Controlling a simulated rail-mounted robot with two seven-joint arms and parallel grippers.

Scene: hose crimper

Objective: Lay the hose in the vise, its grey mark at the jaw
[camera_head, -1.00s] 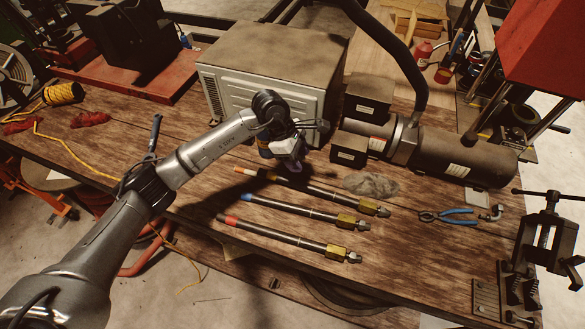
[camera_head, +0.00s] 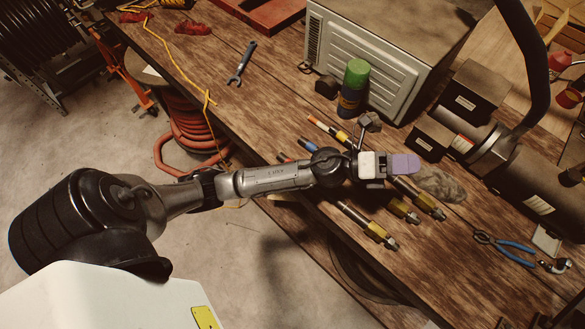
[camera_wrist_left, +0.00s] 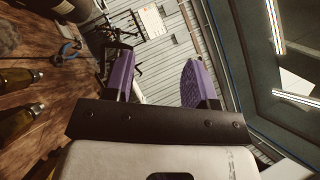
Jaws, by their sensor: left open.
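Three dark hoses lie side by side on the wooden bench (camera_head: 285,75). Brass end fittings show for the nearest hose (camera_head: 368,224), the middle hose (camera_head: 404,211) and the far hose (camera_head: 428,203). Their coloured ends are orange, blue and red, and my left arm hides their middles. My left gripper (camera_head: 404,164) is above the hoses, with purple fingertips. In the left wrist view its two fingers (camera_wrist_left: 160,82) are apart with nothing between them. Two brass fittings (camera_wrist_left: 18,78) show at the left there. My right gripper is out of view.
A grey oven-like box (camera_head: 365,70) stands behind, with a green-topped cylinder (camera_head: 354,88) before it. A dark cylindrical machine (camera_head: 530,185) stands at right. Blue-handled pliers (camera_head: 510,247) and a wrench (camera_head: 241,64) lie on the bench.

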